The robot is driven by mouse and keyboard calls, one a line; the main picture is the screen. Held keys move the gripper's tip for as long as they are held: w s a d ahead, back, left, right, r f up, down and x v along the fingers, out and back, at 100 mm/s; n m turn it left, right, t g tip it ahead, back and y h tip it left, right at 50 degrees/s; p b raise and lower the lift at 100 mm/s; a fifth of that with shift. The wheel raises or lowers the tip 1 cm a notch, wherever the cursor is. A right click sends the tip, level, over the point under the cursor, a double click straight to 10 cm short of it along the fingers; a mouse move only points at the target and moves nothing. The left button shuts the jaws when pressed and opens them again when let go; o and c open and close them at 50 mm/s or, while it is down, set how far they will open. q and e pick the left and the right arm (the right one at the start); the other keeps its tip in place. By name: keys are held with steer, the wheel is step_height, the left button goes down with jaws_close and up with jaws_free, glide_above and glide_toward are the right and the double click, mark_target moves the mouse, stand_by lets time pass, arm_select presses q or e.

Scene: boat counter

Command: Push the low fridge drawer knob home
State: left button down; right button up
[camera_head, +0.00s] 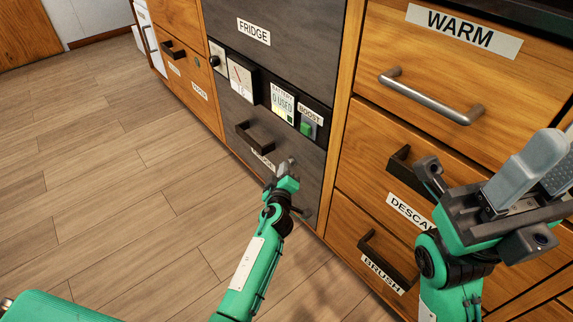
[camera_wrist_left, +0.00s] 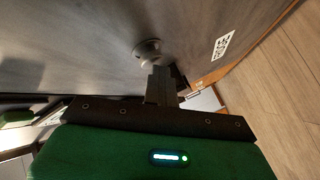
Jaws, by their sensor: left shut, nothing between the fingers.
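The low fridge drawer front (camera_head: 310,155) is dark grey, under the gauge panel. It carries a dark bar handle (camera_head: 254,137) and a small, partly covered label (camera_head: 263,160). In the left wrist view a round metal knob (camera_wrist_left: 148,50) stands out from a grey front, just beyond my left fingertips. Whether they touch it I cannot tell. My left gripper (camera_head: 288,170) is shut and empty, close against the drawer front; its fingers also show in the wrist view (camera_wrist_left: 161,84). In the head view the gripper largely covers the knob. My right gripper (camera_head: 548,160) is raised before the right-hand drawers.
Right of the fridge are wooden drawers with a metal WARM handle (camera_head: 430,96) and dark handles, one above the BRUSH label (camera_head: 383,273). A green BOOST switch (camera_head: 307,129) and gauges (camera_head: 241,78) sit above the drawer. The wooden floor (camera_head: 110,180) at left is clear.

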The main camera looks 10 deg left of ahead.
arm_select(q)
steer(key=shift+s+a, duration=0.55)
steer(key=shift+s, duration=0.25)
steer(key=s+a, duration=0.1)
steer(key=s, duration=0.1)
steer(key=s+a+p, duration=0.1)
steer(key=s+a, duration=0.1)
stand_by(0.6)
